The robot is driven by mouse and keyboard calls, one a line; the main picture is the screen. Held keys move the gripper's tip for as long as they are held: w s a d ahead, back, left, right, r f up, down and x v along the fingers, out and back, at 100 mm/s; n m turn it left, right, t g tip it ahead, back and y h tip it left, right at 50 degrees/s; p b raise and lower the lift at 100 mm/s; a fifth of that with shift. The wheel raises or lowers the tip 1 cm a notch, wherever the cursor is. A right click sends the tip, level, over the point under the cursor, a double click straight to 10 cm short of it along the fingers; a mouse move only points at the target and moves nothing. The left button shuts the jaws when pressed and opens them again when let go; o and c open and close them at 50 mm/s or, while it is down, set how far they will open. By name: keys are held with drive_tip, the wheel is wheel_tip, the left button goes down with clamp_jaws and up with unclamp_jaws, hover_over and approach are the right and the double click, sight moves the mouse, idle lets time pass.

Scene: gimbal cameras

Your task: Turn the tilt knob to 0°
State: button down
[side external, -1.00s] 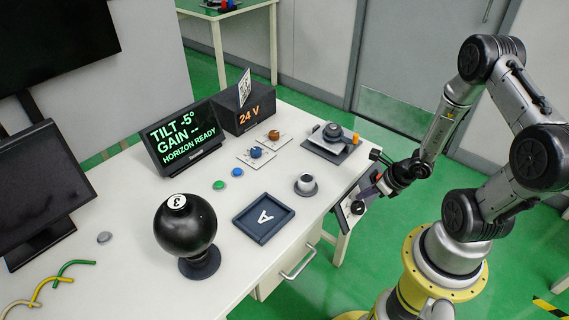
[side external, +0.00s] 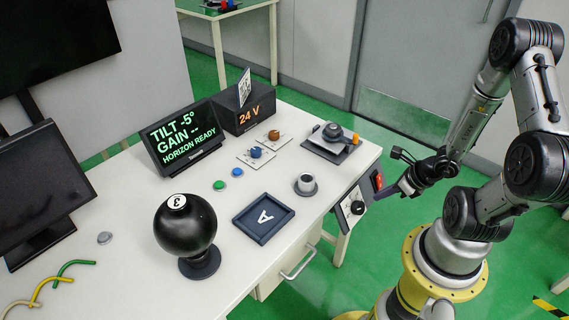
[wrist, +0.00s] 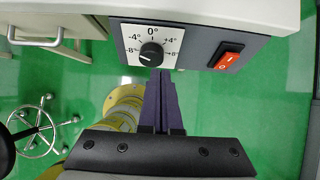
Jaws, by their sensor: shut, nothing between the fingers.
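The tilt knob (wrist: 151,53) is a round black knob on a white dial (wrist: 170,42) marked from -8° to +8°, with 0° at the top. I cannot clearly make out its pointer. The knob also shows in the side view (side external: 357,208), on a panel at the table's front edge. The display (side external: 184,137) reads TILT -5°, GAIN -- and HORIZON READY. My gripper (wrist: 163,75) is shut and empty; its fingertips appear just below the dial in the wrist view. In the side view my gripper (side external: 402,187) is to the right of the panel, apart from the knob.
A lit red rocker switch (wrist: 228,57) sits beside the dial on the dark panel (wrist: 194,60). The floor in front is clear.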

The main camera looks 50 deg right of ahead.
sight(355, 201)
drive_tip(key=shift+w+a+f, duration=0.5)
drive_tip(key=shift+w+f, duration=0.05)
drive_tip(key=shift+w, duration=0.3)
drive_tip(key=shift+w+a+f, duration=0.55)
drive_tip(key=shift+w, duration=0.3)
drive_tip(key=shift+w+a+f, duration=0.5)
drive_tip(key=shift+w+f, duration=0.05)
drive_tip(key=shift+w, duration=0.3)
drive_tip(key=shift+s+d+f, duration=0.1)
drive_tip(key=shift+d+f, duration=0.05)
drive_tip(key=shift+f, duration=0.1)
drive_tip(key=shift+d+r, duration=0.1)
drive_tip(key=shift+d, duration=0.9)
drive_tip(key=shift+d, duration=0.25)
